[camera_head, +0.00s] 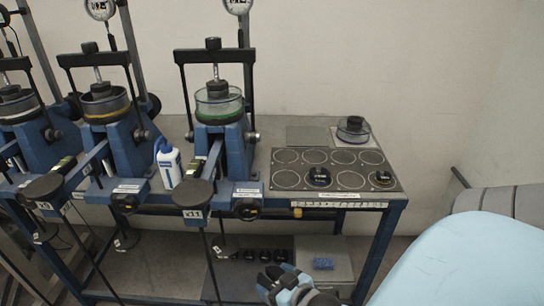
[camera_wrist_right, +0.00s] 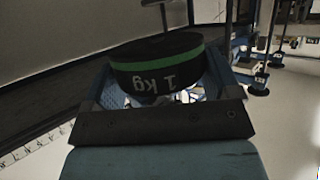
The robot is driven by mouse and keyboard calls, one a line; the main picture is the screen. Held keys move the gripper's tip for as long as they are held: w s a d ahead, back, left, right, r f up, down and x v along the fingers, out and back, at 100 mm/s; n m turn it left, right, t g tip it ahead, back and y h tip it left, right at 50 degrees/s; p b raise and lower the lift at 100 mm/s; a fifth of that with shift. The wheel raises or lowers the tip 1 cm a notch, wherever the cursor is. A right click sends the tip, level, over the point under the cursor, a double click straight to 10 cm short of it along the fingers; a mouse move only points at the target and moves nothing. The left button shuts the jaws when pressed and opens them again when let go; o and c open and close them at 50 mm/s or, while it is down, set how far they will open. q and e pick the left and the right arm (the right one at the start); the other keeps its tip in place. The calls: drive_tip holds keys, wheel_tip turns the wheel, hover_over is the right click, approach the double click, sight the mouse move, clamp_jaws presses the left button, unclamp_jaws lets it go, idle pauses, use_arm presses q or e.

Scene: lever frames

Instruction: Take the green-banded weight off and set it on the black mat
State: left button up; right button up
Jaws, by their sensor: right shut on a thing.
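The green-banded weight (camera_wrist_right: 155,70) is a black disc with a green stripe and an upside-down "1 kg" mark. It fills the space between the fingers of my right gripper (camera_wrist_right: 160,90) in the right wrist view. The gripper is shut on it. A thin rod with a crossbar (camera_wrist_right: 160,12) shows just above the weight; whether they touch I cannot tell. In the head view my right gripper (camera_head: 280,283) is low, in front of the lower shelf, and the weight cannot be made out there. A dark mat-like surface (camera_head: 233,278) lies on that shelf. My left gripper is not in view.
Several black weights (camera_head: 265,255) stand in a row on the lower shelf, close behind the gripper. The blue table leg (camera_head: 383,250) and a thin hanging rod (camera_head: 210,260) flank this space. Lever frames (camera_head: 215,140) stand above.

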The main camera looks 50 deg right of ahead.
drive_tip(key=shift+s+a+r+p, duration=0.15)
drive_tip(key=shift+s+p, duration=0.5)
drive_tip(key=shift+s, duration=0.85)
drive_tip(key=shift+a, duration=0.1)
